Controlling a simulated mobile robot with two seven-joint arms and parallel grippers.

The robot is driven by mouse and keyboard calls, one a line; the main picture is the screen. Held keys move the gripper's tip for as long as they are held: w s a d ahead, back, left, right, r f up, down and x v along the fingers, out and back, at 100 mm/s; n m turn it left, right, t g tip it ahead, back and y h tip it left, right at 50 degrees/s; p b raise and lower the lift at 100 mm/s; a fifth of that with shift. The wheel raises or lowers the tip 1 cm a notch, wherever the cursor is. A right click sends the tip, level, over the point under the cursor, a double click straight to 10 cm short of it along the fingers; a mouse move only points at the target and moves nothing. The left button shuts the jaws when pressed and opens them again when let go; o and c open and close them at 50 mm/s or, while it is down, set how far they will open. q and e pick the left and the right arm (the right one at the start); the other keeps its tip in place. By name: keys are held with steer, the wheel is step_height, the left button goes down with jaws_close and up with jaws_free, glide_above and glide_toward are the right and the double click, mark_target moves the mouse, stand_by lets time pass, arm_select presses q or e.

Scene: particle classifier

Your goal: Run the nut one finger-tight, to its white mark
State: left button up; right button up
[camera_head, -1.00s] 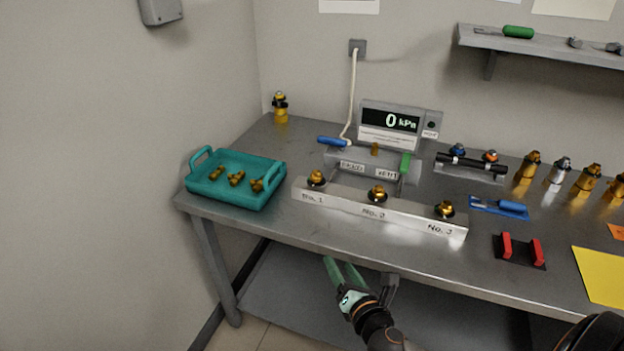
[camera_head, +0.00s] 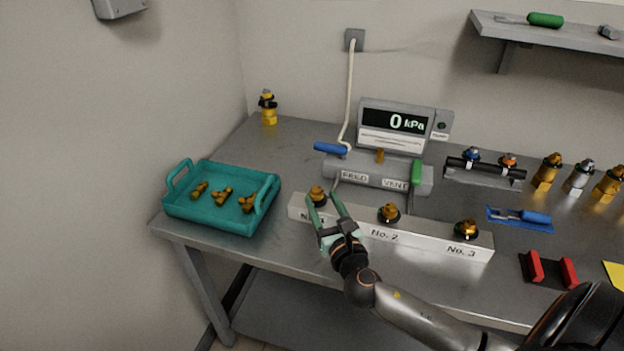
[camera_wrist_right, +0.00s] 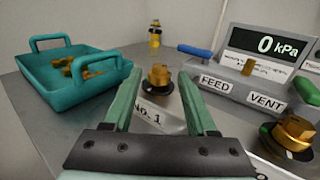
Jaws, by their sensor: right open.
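The brass nut (camera_head: 317,196) at station No. 1 sits on the left end of the pale block (camera_head: 430,236). In the right wrist view the nut (camera_wrist_right: 159,77) stands on a dark round base, upright, just beyond and between the fingertips. Its white mark cannot be made out. My right gripper (camera_head: 322,200) has green fingers, open and empty, in front of the nut; it also shows in the right wrist view (camera_wrist_right: 158,90). The fingers partly cover the No. 1 label. My left gripper is not in view.
Brass nuts No. 2 (camera_head: 388,213) and No. 3 (camera_head: 466,230) stand along the block. Behind it is the gauge (camera_head: 394,125) reading 0 kPa, with a blue FEED lever (camera_head: 330,148) and a green VENT lever (camera_head: 416,172). A teal tray (camera_head: 205,220) with brass fittings stands left.

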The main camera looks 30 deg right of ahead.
steer(key=x, duration=0.8)
steer(key=shift+w, duration=0.1)
jaws_close()
